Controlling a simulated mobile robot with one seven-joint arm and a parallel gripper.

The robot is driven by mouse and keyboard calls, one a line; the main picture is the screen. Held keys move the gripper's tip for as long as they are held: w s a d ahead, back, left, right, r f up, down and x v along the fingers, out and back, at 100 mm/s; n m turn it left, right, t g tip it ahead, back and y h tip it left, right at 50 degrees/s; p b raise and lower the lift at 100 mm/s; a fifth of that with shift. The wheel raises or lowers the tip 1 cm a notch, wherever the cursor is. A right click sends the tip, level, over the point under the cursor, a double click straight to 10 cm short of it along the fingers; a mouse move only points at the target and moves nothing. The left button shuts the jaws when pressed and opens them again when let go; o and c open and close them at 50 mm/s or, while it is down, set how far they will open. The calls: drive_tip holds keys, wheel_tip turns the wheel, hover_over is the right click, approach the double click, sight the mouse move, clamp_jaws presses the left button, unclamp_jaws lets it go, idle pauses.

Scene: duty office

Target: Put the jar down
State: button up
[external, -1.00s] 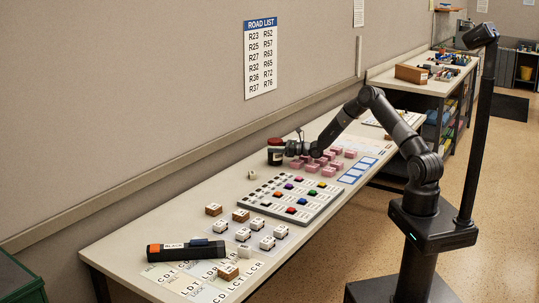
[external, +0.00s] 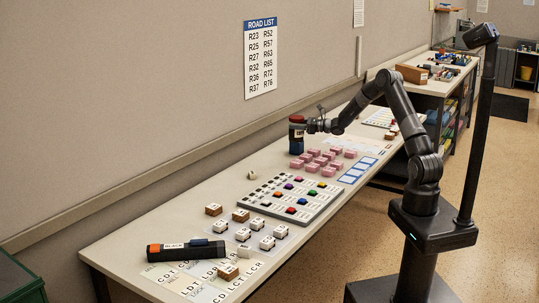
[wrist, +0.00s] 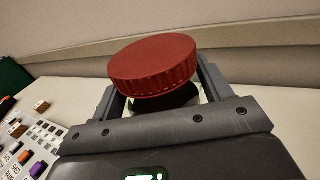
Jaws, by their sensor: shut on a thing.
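The jar has a red ribbed lid and a dark body; in the external view the jar (external: 297,130) is upright near the back edge of the table, beyond the pink blocks. My gripper (external: 304,126) is shut around its body from the right. In the wrist view the red lid of the jar (wrist: 153,62) rises above the jaws, with one finger of my gripper (wrist: 162,98) on each side. A dark blue thing (external: 296,147) shows directly below the jar in the external view. I cannot tell whether the jar touches it or hangs in front of it.
Several pink blocks (external: 319,157) stand just in front of the jar. A board with coloured buttons (external: 289,197) lies nearer the camera, and a small pale piece (external: 251,174) stands to its left. The wall runs close behind. The table (external: 215,187) is bare along its back strip.

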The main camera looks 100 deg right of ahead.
drive_tip(key=shift+s+r, duration=0.15)
drive_tip(key=w+a+n+t+y, duration=0.1)
drive_tip(key=w+a+n+y, duration=0.15)
drive_tip(key=w+a, duration=1.05)
drive_tip(key=w+a+n+y, duration=0.2)
drive_tip(key=w+a+y, duration=0.2)
drive_tip(key=w+a, duration=0.95)
drive_tip(key=shift+w+a+f, duration=0.6)
drive_tip(key=shift+w+f, duration=1.15)
drive_tip(key=shift+w, duration=0.45)
drive_tip(key=shift+w+a+f, duration=0.55)
drive_tip(key=shift+w+f, duration=1.25)
drive_tip(key=shift+w, duration=0.4)
drive_tip(key=shift+w+a+f, duration=0.6)
drive_tip(key=shift+w+f, duration=1.15)
drive_tip(key=shift+w, duration=0.45)
drive_tip(key=shift+f, duration=0.2)
drive_tip(key=o, duration=1.3)
